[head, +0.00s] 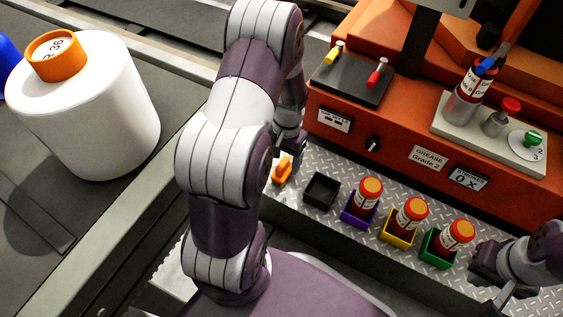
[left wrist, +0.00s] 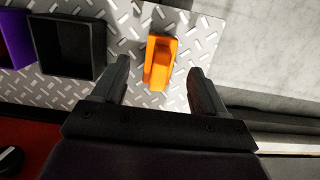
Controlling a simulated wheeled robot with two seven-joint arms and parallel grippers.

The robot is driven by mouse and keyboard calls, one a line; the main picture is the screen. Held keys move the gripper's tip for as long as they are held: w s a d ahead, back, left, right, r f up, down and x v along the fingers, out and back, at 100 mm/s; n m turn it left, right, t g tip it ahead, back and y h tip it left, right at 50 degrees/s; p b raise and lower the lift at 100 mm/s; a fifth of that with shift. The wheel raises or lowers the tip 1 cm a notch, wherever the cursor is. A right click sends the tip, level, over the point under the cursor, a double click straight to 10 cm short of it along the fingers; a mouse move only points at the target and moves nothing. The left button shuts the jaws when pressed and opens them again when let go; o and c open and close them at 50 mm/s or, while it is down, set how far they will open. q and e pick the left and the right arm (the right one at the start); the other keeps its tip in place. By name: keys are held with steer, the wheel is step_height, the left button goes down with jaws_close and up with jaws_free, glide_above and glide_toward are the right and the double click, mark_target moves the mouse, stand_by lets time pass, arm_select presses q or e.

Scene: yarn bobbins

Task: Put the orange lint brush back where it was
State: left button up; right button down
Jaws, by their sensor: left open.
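The orange lint brush (head: 282,172) lies on the diamond-plate ledge, left of the empty black bin (head: 321,191). In the left wrist view the brush (left wrist: 160,62) shows between the two fingers of my left gripper (left wrist: 158,76). The fingers are apart, with a gap on each side of the brush. In the head view my left gripper (head: 293,152) is just behind the brush, partly hidden by my own arm. My right gripper (head: 491,283) is at the lower right edge, and its fingers are not clear.
Purple (head: 359,213), yellow (head: 398,232) and green (head: 437,248) bins holding red-and-orange bottles stand right of the black bin. An orange machine (head: 400,150) rises behind the ledge (head: 340,165). A large white bobbin (head: 85,110) stands at the left.

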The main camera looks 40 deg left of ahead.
mark_target(284, 160)
arm_select(q)
steer(key=r+p, duration=0.1)
steer(key=r, duration=0.1)
steer(key=r+p, duration=0.1)
steer(key=r, duration=0.1)
steer(key=w+r+p, duration=0.1)
steer(key=r, duration=0.1)
steer(key=s+d+r+t, duration=0.1)
steer(key=s+d+r, duration=0.2)
steer(key=d+r, duration=0.2)
steer(key=s+d+r+m+t, duration=0.1)
steer(key=s+d+r+t, duration=0.1)
steer(key=s+d+r, duration=0.2)
steer(key=d+r, duration=0.2)
steer(key=d, duration=0.1)
steer(key=shift+s+r, duration=0.2)
steer(key=shift+s, duration=0.05)
arm_select(e)
step_height(284, 160, up, 4)
steer(key=shift+r, duration=0.25)
arm_select(q)
step_height(284, 160, up, 48)
steer(key=p, duration=4.8)
arm_select(e)
step_height(284, 160, up, 48)
steer(key=shift+r, duration=0.15)
arm_select(q)
steer(key=shift+r, duration=0.1)
